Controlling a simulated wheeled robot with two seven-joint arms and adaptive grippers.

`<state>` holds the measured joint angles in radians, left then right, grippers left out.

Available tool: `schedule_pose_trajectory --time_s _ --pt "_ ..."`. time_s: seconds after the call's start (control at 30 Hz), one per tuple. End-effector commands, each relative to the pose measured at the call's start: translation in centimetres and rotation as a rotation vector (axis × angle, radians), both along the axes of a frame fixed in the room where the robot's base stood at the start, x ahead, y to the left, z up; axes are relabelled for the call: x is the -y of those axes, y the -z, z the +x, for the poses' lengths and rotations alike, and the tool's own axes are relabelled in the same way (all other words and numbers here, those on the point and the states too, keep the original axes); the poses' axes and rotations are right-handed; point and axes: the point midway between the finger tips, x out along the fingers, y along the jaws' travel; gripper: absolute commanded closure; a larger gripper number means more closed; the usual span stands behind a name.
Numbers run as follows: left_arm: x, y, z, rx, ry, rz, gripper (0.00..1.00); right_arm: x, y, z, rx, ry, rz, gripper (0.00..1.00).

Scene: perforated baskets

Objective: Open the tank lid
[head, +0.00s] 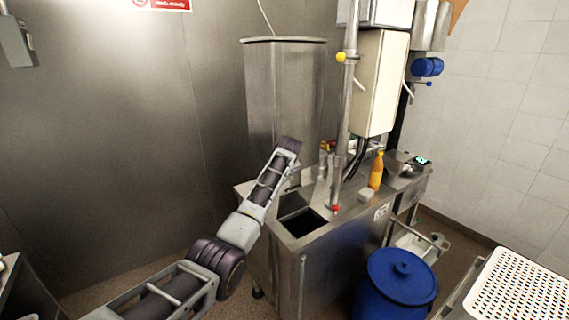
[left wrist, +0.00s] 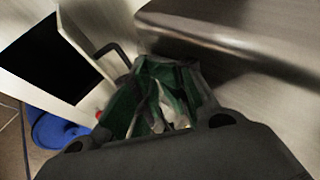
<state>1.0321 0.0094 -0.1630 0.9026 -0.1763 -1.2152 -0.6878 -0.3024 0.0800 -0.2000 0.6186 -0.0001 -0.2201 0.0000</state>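The tall steel tank (head: 285,95) stands against the wall behind the steel counter. Its flat lid (head: 284,40) lies on top with a thin rim and looks closed. My left arm reaches up in front of the tank and ends well below the lid in the head view; the gripper itself cannot be made out there. In the left wrist view my left gripper (left wrist: 163,85) shows dark green fingers. Their gap is unclear, and I see nothing held. A rounded steel edge (left wrist: 230,38), probably the lid rim, passes just beyond the fingers. My right gripper is not in view.
The counter has a dark sink opening (head: 303,222), an orange bottle (head: 376,170) and a steel pole (head: 346,110). A white cabinet (head: 380,85) hangs right of the tank. A blue drum (head: 400,275) and a perforated white basket (head: 522,290) stand at the front right.

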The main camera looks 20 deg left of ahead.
Motion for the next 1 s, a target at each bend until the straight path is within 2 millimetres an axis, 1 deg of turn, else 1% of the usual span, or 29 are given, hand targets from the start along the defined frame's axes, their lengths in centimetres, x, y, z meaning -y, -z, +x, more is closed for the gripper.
schedule_pose_trajectory --time_s 0.03,0.3,1.0 --pt "-0.5 0.0 -0.1 -0.003 -0.006 0.003 0.82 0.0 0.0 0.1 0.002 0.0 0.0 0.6" --pt "-0.5 -0.9 -0.6 -0.005 -0.006 0.001 0.82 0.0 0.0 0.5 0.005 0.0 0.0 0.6" --pt "-0.8 -3.6 -1.7 -0.007 -0.005 0.0 0.82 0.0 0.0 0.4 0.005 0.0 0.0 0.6"
